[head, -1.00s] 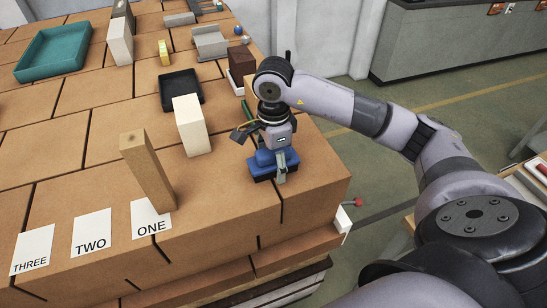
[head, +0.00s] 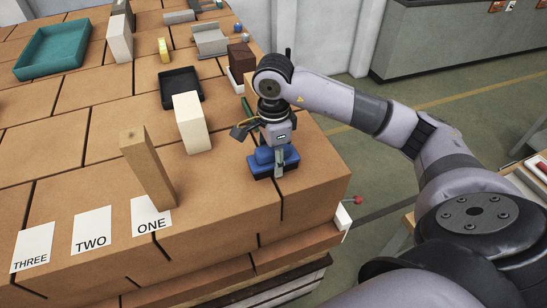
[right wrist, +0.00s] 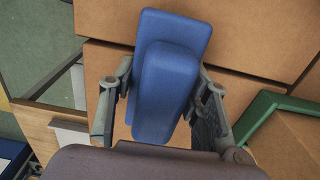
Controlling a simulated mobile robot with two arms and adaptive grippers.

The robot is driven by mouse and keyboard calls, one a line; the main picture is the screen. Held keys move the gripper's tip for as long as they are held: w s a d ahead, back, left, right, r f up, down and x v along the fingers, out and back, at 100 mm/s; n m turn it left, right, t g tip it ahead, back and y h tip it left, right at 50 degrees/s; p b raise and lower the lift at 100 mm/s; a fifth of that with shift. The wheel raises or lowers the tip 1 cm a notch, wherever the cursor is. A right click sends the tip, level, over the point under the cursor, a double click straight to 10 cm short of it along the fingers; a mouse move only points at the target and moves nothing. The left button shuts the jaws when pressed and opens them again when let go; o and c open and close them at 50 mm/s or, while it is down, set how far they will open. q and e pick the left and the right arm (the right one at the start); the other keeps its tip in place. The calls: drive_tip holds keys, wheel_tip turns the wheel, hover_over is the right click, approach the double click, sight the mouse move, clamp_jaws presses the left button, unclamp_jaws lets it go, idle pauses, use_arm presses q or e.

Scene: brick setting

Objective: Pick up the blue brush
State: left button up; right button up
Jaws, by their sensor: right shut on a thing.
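The blue brush (head: 287,155) rests near the right front corner of the brick-patterned surface in the head view. It has a blue body with a dark underside. My right gripper (head: 266,158) is over it from above, with its fingers around its raised upper part. In the right wrist view the blue brush (right wrist: 172,70) lies between the two fingers of the right gripper (right wrist: 163,100), which is shut on it. I cannot tell whether the brush is clear of the surface. My left gripper is not in view.
A tall wooden block (head: 148,172) and a cream block (head: 192,123) stand left of the brush. A black tray (head: 181,99) and a teal tray (head: 53,73) lie farther back. Cards ONE (head: 150,231), TWO (head: 92,243) and THREE (head: 32,262) lie along the front edge.

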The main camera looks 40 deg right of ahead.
drive_tip(key=shift+r, duration=0.1)
drive_tip(key=shift+w+r, duration=0.1)
drive_tip(key=shift+r, duration=0.45)
wheel_tip(320, 180, up, 3)
drive_tip(key=shift+r+b, duration=0.15)
drive_tip(key=shift+b, duration=0.7)
wheel_tip(320, 180, up, 16)
drive_tip(key=p, duration=0.1)
drive_tip(key=shift+f+p, duration=0.25)
drive_tip(key=shift+p, duration=0.1)
